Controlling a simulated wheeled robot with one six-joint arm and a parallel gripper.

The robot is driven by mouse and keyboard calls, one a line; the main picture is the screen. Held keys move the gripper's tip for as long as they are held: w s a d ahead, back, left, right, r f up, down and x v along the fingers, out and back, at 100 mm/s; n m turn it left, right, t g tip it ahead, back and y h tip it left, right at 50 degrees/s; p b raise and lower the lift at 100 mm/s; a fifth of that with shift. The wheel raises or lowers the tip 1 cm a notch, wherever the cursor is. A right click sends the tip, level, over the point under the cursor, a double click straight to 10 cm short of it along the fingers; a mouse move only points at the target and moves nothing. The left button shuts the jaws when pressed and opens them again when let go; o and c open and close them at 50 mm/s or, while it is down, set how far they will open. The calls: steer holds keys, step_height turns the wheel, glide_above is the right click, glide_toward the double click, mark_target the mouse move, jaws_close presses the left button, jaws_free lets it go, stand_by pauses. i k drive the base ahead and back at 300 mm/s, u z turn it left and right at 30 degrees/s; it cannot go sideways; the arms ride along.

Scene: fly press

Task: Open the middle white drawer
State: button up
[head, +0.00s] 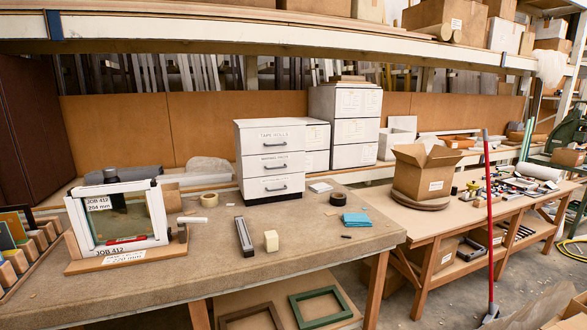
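A white drawer unit (238,160) stands toward the back of the near workbench, with three drawers stacked one above the other. The middle white drawer (250,163) has a small label and a dark bar handle (274,168), and looks shut, flush with the others. The top drawer (273,138) has a label that seems to read "TAPE ROLLS". The bottom drawer (258,186) has a handle like the middle one. My gripper is not in view.
A glazed white frame (127,215) stands on the bench's left side.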

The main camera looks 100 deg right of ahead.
mark_target(267, 164)
steer(key=z, duration=3.9)
steer(key=i, duration=1.4)
steer(key=u, duration=0.9)
steer(key=i, duration=0.3)
steer(key=u, duration=0.35)
